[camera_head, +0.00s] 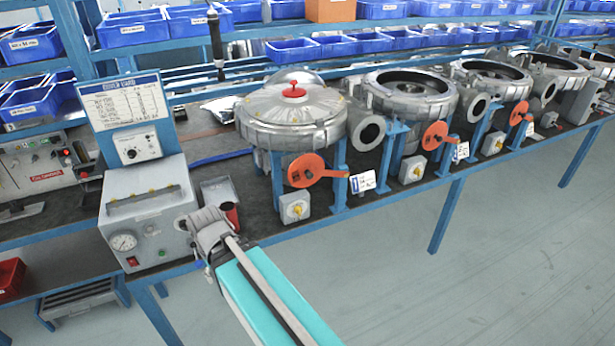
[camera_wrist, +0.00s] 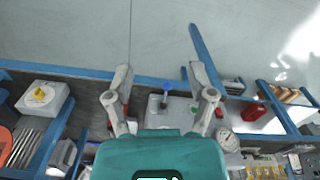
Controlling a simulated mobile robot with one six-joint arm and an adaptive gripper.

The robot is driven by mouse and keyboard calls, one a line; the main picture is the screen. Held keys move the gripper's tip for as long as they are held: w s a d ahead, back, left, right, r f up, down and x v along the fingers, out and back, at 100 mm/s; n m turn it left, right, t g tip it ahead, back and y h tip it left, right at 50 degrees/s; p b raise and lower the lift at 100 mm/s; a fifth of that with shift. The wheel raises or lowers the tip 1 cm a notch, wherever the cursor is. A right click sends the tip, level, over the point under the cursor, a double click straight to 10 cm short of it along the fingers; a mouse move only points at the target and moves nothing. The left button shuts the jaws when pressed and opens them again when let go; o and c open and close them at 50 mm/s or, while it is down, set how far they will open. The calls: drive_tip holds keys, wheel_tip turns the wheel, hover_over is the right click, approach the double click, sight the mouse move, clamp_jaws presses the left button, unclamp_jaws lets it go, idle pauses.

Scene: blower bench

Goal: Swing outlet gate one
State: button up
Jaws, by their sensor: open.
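The nearest blower (camera_head: 292,115) is a round silver housing with a red knob on top. Its outlet gate, an orange disc with a lever (camera_head: 306,171), is on the front, with the lever pointing right towards a white tag. My gripper (camera_head: 208,222) is in front of the grey gauge box, left of and apart from that gate. In the wrist view my gripper (camera_wrist: 160,84) has its two fingers spread, with nothing held between them. Part of an orange disc (camera_wrist: 4,142) shows at the left edge there; most of it is cut off.
The grey gauge box (camera_head: 150,215) stands left, below a sign board (camera_head: 128,110). A switch box with a yellow knob (camera_head: 294,207) sits below the gate; one also shows in the wrist view (camera_wrist: 42,98). More blowers with orange gates (camera_head: 435,135) line the bench rightward. Floor in front is clear.

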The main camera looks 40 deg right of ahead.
drive_tip(key=w+d+f+m+t+y+b, duration=0.35)
drive_tip(key=w+d+m+t+b, duration=0.2)
drive_tip(key=m, duration=0.35)
drive_tip(key=m+t+h+b, duration=0.8)
drive_tip(key=m+t+b, duration=0.4)
drive_tip(key=m, duration=1.6)
approach(311, 176)
drive_tip(key=s, duration=0.3)
drive_tip(key=shift+a, duration=0.35)
drive_tip(key=shift+w, duration=0.2)
drive_tip(key=x, duration=1.3)
drive_tip(key=shift+w, duration=0.3)
